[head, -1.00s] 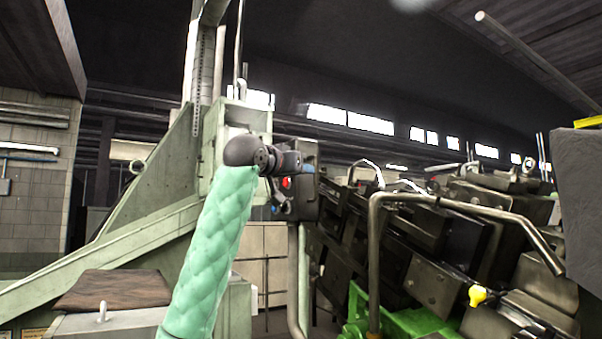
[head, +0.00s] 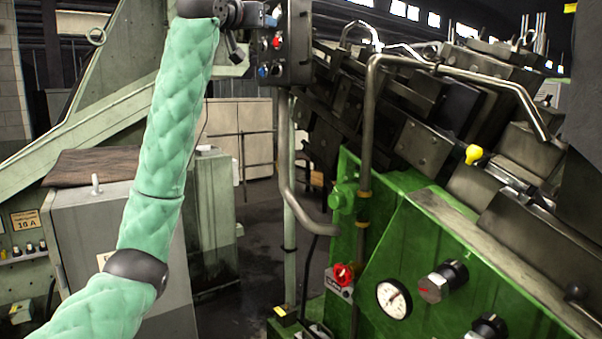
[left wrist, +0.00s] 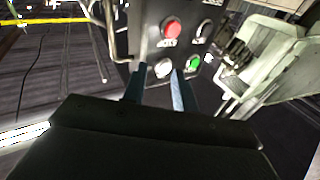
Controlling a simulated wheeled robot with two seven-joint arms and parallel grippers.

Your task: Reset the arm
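My left arm, in a green quilted sleeve, rises through the left of the head view. Its gripper (head: 268,20) is at the top, just in front of the dark control box (head: 297,60). The left wrist view shows the two blue-grey fingers (left wrist: 160,85) apart, with nothing between them. Beyond them, the box face carries a red button (left wrist: 172,30), a green button (left wrist: 195,62) and a white button (left wrist: 163,68). I see no contact between fingers and buttons, though the exact gap is hard to judge. My right gripper is not in view.
A green machine (head: 400,250) with a gauge (head: 393,299), black knobs and a red knob (head: 343,274) fills the right. A bent grey pipe (head: 368,130) stands before it. A grey cabinet (head: 120,235) with a brown top board is at left. Dark floor shows between them.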

